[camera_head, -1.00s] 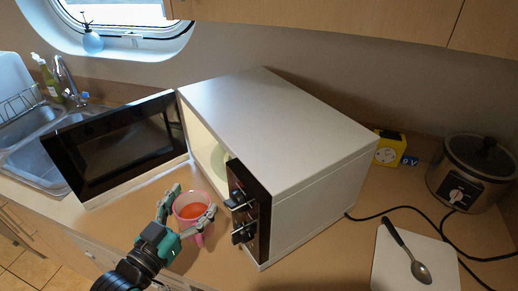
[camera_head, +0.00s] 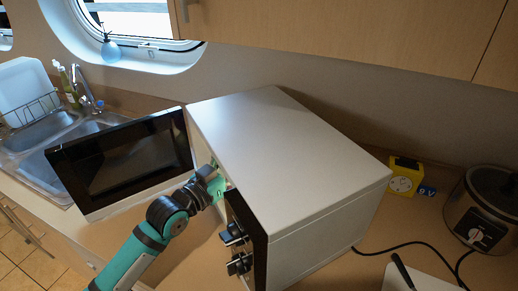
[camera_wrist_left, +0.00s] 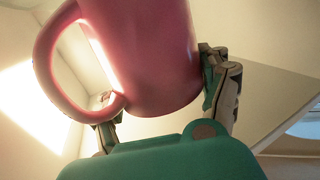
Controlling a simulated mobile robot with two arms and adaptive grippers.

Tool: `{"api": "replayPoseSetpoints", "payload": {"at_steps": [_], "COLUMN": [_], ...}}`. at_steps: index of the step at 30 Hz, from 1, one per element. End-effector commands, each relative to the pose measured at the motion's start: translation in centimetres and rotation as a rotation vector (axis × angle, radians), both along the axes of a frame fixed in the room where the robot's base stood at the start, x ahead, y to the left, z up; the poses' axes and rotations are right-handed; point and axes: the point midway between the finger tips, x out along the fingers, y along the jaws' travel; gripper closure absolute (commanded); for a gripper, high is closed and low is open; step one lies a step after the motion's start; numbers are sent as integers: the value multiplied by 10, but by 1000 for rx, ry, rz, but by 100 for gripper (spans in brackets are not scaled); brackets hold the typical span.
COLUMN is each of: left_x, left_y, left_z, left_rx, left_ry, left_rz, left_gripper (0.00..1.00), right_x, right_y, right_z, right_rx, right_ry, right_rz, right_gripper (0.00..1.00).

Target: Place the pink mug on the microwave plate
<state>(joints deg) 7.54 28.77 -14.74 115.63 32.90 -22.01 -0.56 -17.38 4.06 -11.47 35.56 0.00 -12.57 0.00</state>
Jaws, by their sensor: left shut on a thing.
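The white microwave (camera_head: 290,160) stands on the counter with its dark door (camera_head: 125,160) swung open to the left. My left gripper (camera_head: 215,182) reaches into its opening, so the fingers are mostly hidden in the head view. In the left wrist view my left gripper (camera_wrist_left: 165,100) is shut on the pink mug (camera_wrist_left: 150,55), which looks upright with its handle to the left. Bright cavity walls surround it. The mug is hidden in the head view, and the microwave plate is hidden too. I cannot tell whether the mug touches the plate. My right gripper is not in view.
The microwave's control panel (camera_head: 238,240) with its knobs is close to the right of my left arm. The open door is close on the left. A sink (camera_head: 60,140), yellow timer (camera_head: 404,176), and slow cooker (camera_head: 482,210) stand farther off.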

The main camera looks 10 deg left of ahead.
Motion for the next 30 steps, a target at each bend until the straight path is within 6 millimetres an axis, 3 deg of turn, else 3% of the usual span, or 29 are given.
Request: {"api": "replayPoseSetpoints", "payload": {"at_steps": [3,20,30], "left_x": [19,65,65], "left_y": [-9,-33,-33], "left_z": [4,3,-13], "left_rx": [-3,-4,-1], "left_ry": [-5,-5,-5], "left_rz": [0,-1,0], "left_gripper": [79,79,79], "right_x": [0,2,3], "right_y": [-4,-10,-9], "right_z": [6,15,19], "right_rx": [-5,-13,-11], "right_ry": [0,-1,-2], "right_rz": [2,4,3], "right_gripper": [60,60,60]}}
